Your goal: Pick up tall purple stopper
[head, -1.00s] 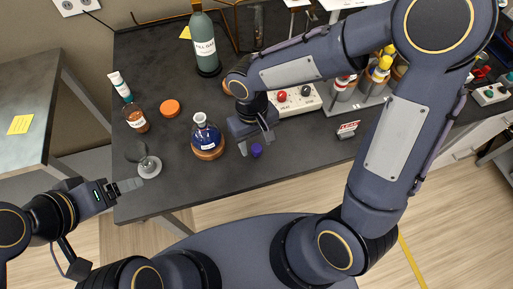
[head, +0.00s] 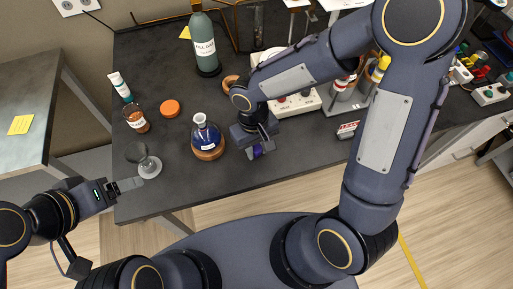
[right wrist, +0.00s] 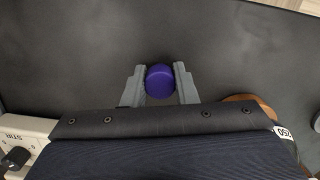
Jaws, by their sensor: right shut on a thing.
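The purple stopper (right wrist: 160,81) sits between the two fingers of my right gripper (right wrist: 160,88) in the right wrist view, with a finger against each side. In the head view the stopper (head: 257,152) is partly hidden by the right gripper (head: 262,150), low over the dark bench top near its front edge. I cannot tell whether it still touches the bench. My left gripper (head: 128,186) is at the bench's front left corner, close to a small glass on a pale base; whether its jaws are apart is unclear.
A hotplate (head: 296,104) is behind right. The bench (head: 205,184) is clear in front.

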